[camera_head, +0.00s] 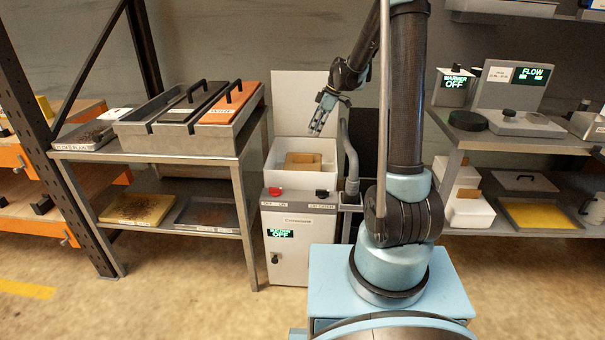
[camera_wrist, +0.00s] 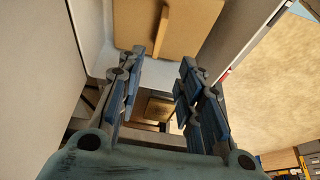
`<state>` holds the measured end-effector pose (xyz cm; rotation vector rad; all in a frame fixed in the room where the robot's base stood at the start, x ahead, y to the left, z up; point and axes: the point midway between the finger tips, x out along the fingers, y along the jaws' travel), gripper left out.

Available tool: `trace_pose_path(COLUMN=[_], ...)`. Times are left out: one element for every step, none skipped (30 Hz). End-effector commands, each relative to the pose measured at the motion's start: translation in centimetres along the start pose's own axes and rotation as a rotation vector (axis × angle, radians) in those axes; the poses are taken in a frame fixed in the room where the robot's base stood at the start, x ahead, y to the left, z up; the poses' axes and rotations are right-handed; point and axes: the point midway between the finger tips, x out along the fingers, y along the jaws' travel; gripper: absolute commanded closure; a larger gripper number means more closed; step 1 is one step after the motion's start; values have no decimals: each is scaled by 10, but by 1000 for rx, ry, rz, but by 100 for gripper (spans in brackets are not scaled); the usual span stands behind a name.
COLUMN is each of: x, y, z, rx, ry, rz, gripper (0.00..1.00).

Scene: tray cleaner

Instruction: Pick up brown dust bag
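The brown dust bag (camera_head: 303,161) appears as a tan-brown block inside the white open-topped bin of the cabinet in the head view. In the wrist view the bag (camera_wrist: 140,22) is at the top, with a raised ridge on its face. My gripper (camera_head: 318,124) is above the bin in the head view, apart from the bag. In the wrist view my gripper (camera_wrist: 160,66) has its two blue-grey fingers spread, with nothing between them. The bag lies just beyond the fingertips.
The white bin (camera_head: 272,176) has upright walls and a tall pale panel (camera_head: 295,95) behind it. A cabinet (camera_head: 300,250) below shows OFF. A metal shelf (camera_head: 180,157) with lidded trays stands left. Another shelf (camera_head: 540,146) holds devices at right.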

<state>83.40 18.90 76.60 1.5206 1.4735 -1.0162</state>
Motion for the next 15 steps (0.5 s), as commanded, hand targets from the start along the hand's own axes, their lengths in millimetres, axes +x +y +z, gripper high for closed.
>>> trace_pose_path(x=[10, 15, 22, 27, 32, 39, 44, 49, 56, 60, 65, 71, 75, 79, 83], y=[1, 0, 1, 1, 1, 1, 1, 1, 1, 1, 1, 1, 0, 1, 1], z=[0, 0, 0, 0, 0, 0, 0, 0, 0, 0, 0, 0, 0, 0, 0], rx=[-1, -1, 0, 1, 1, 1, 0, 0, 0, 0, 1, 1, 2, 2, 2], ry=[0, 0, 0, 0, 0, 0, 0, 0, 0, 0, 0, -1, -1, -1, -1], rz=[0, 0, 0, 1, 1, 1, 1, 1, 1, 1, 1, 1, 1, 1, 1], gripper=[67, 67, 67, 67, 67, 67, 67, 67, 67, 67, 67, 67, 67, 67, 67])
